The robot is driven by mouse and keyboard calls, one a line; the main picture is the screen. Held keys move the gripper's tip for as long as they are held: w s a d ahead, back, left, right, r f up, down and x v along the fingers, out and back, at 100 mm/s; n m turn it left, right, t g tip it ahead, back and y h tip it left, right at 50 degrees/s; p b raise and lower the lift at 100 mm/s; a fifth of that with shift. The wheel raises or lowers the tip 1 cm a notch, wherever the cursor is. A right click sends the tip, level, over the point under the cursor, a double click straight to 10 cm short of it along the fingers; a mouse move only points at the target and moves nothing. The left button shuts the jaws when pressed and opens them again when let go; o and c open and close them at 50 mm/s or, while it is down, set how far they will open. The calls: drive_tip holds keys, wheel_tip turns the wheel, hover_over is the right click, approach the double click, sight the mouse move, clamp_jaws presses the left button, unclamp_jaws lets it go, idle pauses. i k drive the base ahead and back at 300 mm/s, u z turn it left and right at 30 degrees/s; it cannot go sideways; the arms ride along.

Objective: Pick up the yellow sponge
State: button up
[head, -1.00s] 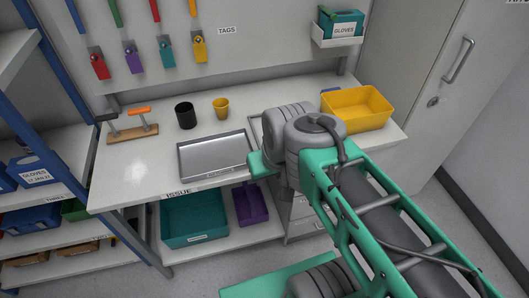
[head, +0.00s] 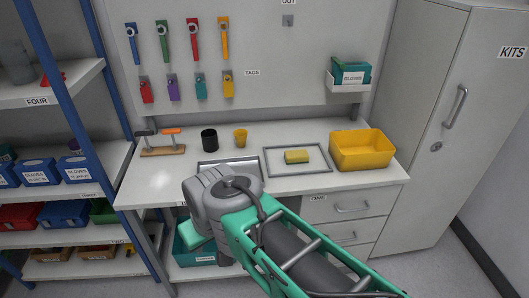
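The yellow sponge (head: 297,156) lies on the white bench top, inside a thin grey rectangular frame (head: 271,173). It has a darker base and sits left of the yellow bin. My arm reaches in from the lower right, in front of the bench, and its grey joint covers part of the metal tray. Nothing covers the sponge.
The yellow bin (head: 362,150) stands right of the sponge. A yellow cup (head: 240,138), a black cup (head: 209,139) and a wooden holder (head: 162,151) stand at the left. The grey metal tray (head: 216,164) is partly hidden. A tall cabinet (head: 448,120) is at the right.

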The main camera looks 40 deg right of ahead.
sight(293, 156)
drive_tip(key=u, duration=0.25)
drive_tip(key=i, duration=1.2)
drive_tip(key=z, duration=0.35)
